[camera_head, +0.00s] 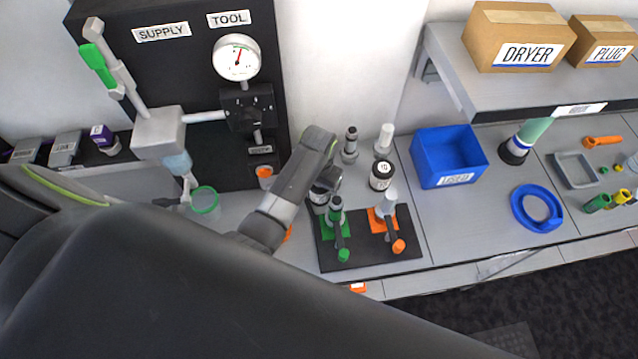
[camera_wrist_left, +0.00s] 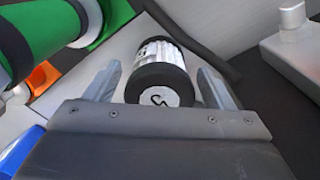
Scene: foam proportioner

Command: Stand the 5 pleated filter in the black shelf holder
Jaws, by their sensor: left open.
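The pleated filter (camera_wrist_left: 160,75), a white ribbed cylinder with black end caps, lies in the left wrist view between my left gripper's fingers (camera_wrist_left: 160,85). Its near cap has a white label with a rotated mark that looks like a 5. My left gripper (camera_head: 330,180) is open around it, and I cannot tell whether the fingers touch it. In the head view the filter (camera_head: 319,196) is partly hidden by the gripper. Another filter (camera_head: 381,175), labelled 10, stands to the right. I cannot surely identify the black shelf holder. My right gripper is not in view.
A black board (camera_head: 372,258) with green and orange fittings lies just in front of the gripper. A blue bin (camera_head: 446,160) stands to the right. A teal tube sits in a black round base (camera_head: 513,152). Grey and white bottles stand behind the filters.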

